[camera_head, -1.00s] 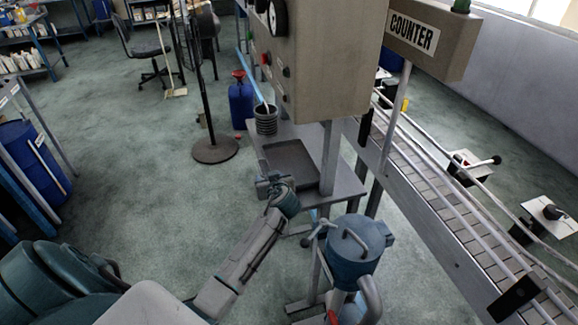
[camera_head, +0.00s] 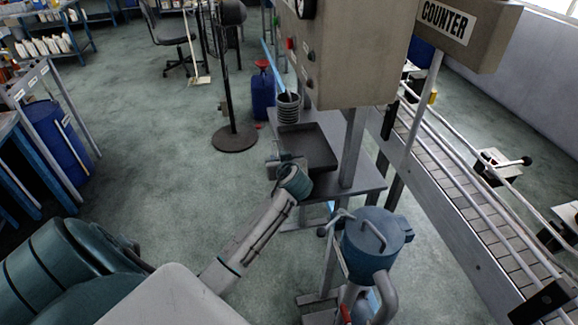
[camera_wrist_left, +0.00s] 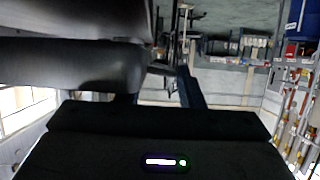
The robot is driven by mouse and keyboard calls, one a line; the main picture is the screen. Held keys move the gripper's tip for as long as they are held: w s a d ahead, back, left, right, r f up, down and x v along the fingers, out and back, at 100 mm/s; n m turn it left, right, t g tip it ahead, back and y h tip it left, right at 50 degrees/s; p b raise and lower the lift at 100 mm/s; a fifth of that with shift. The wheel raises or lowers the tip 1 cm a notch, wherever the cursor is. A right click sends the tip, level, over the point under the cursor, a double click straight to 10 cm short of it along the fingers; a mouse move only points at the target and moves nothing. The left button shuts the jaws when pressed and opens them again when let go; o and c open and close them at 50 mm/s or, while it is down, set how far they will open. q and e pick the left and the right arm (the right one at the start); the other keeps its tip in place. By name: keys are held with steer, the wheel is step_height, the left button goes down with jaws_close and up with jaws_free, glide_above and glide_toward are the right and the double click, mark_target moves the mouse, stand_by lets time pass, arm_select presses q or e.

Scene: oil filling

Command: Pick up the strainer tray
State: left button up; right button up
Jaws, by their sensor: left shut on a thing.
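The strainer tray (camera_head: 318,150) is a dark, shallow rectangular tray over the small grey stand below the counter machine. My left gripper (camera_head: 284,165) is at the tray's near left edge and is shut on it. The tray looks about level, with its inside facing up and empty. I cannot tell clearly whether it is clear of the stand top. In the left wrist view, dark, blurred shapes fill the left and bottom, and the fingertips' grip cannot be made out. My right gripper is not in view.
A ribbed grey bucket (camera_head: 288,108) stands just behind the tray. The machine box (camera_head: 350,55) and its post (camera_head: 352,150) are close on the right. A blue lidded can (camera_head: 375,245) stands in front. A conveyor (camera_head: 450,165) runs at right. Open floor lies left.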

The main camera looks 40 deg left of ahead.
arm_select(q)
steer(key=s+a+b, duration=0.3)
steer(key=s+a, duration=0.7)
steer(key=s, duration=0.2)
steer(key=shift+a, duration=0.2)
